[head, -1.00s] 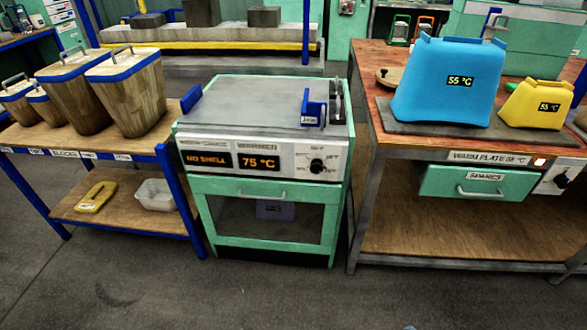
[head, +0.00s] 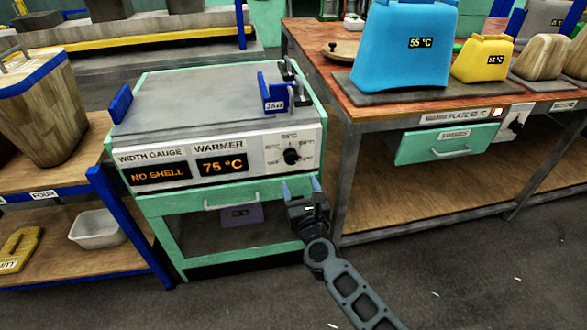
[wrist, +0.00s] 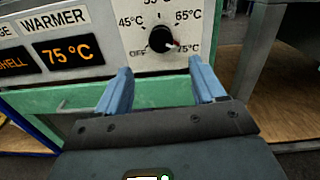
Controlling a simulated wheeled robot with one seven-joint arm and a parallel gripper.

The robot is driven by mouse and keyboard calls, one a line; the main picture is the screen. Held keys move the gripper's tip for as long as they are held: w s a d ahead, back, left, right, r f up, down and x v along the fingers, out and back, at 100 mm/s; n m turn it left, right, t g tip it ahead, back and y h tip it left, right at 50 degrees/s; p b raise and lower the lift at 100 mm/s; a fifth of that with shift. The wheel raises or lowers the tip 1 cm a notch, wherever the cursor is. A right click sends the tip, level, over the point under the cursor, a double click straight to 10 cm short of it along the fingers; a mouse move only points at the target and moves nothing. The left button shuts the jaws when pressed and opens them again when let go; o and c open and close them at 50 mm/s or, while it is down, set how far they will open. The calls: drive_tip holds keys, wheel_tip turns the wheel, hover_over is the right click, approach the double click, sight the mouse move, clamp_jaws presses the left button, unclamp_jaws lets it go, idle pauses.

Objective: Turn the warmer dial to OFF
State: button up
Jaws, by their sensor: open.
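The warmer dial (head: 291,156) is a black knob on the white panel of the green warmer cabinet (head: 165,208). It also shows in the wrist view (wrist: 161,39), where its pointer is turned to the lower right, by the 75°C mark; OFF is printed at its lower left. The warmer display (head: 222,165) reads 75 °C. My gripper (head: 301,188) is open and empty, with blue fingers. In the wrist view its fingertips (wrist: 160,68) lie below the dial, one to each side, apart from it.
A drawer handle (head: 232,202) sticks out below the panel. A wooden bench (head: 350,110) with a blue shell (head: 403,50) and a yellow shell (head: 482,60) stands at the right. A shelf (head: 65,192) with a white tub (head: 97,228) stands at the left.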

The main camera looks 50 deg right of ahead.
sight(292, 161)
drive_tip(key=shift+m, duration=0.5)
drive_tip(key=shift+b+x, duration=0.35)
drive_tip(key=shift+x, duration=4.2)
drive_tip(key=shift+d+r, duration=0.1)
drive_tip(key=shift+c, duration=0.4)
drive_tip(key=c, duration=1)
drive_tip(key=shift+o, duration=0.2)
